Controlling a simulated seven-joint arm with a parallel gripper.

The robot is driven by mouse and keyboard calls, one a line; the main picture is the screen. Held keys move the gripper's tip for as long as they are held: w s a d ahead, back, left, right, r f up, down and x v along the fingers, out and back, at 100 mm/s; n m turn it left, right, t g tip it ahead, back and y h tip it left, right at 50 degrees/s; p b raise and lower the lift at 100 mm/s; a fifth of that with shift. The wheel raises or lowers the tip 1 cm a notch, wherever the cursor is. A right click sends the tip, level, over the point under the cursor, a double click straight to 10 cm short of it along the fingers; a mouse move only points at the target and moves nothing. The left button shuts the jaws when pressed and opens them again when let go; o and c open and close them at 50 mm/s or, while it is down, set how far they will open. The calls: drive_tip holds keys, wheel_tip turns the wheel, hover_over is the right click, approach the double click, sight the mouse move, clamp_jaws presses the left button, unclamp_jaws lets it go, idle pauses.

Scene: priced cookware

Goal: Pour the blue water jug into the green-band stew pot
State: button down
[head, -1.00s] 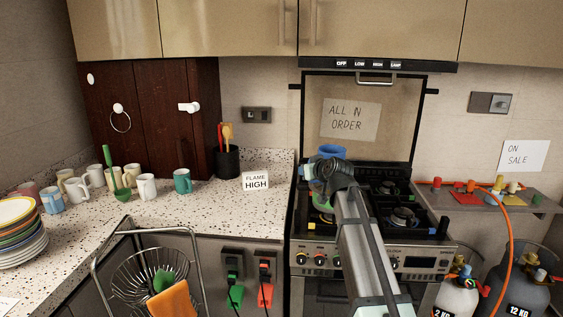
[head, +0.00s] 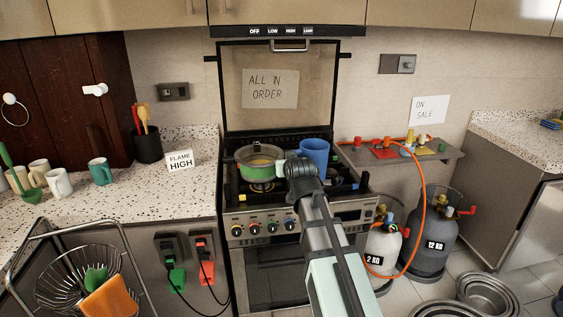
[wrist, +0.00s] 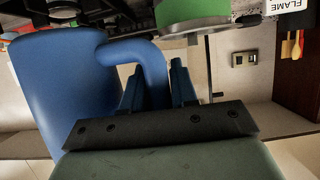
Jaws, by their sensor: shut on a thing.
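The blue water jug (head: 314,154) is held just right of the green-band stew pot, and looks upright in the head view. My gripper (wrist: 157,82) is shut on the jug's handle, with the jug's body (wrist: 60,85) on the left in the wrist view. In the head view my gripper (head: 290,166) hides the handle. The stew pot (head: 254,171) is grey with a green band and stands on the left side of the stove, with something yellowish inside. Its green band (wrist: 190,10) also shows at the top of the wrist view. The jug's contents are hidden.
The stove (head: 275,228) has a raised glass lid (head: 225,110) behind it. A flame sign (head: 179,161), utensil holder (head: 147,145) and mugs stand on the left counter. An orange hose (head: 424,205) and gas cylinders (head: 430,245) are on the right.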

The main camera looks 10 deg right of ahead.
drive_tip(key=w+a+r+n+g+y, duration=0.1)
drive_tip(key=w+a+r+n+y, duration=0.45)
drive_tip(key=w+a, duration=0.6)
drive_tip(key=s+a+r+m+g+y, duration=0.1)
drive_tip(key=s+a+r+g+y, duration=0.35)
drive_tip(key=g+y, duration=0.2)
drive_tip(key=w+d+r+m+g+y, duration=0.1)
drive_tip(key=w+d+m+g+y, duration=0.2)
drive_tip(key=w+m, duration=0.6)
drive_tip(key=shift+w+d+y, duration=0.25)
drive_tip(key=shift+d+y, duration=0.65)
drive_tip(key=shift+d, duration=0.35)
drive_tip(key=shift+m+g, duration=0.25)
idle(3.8)
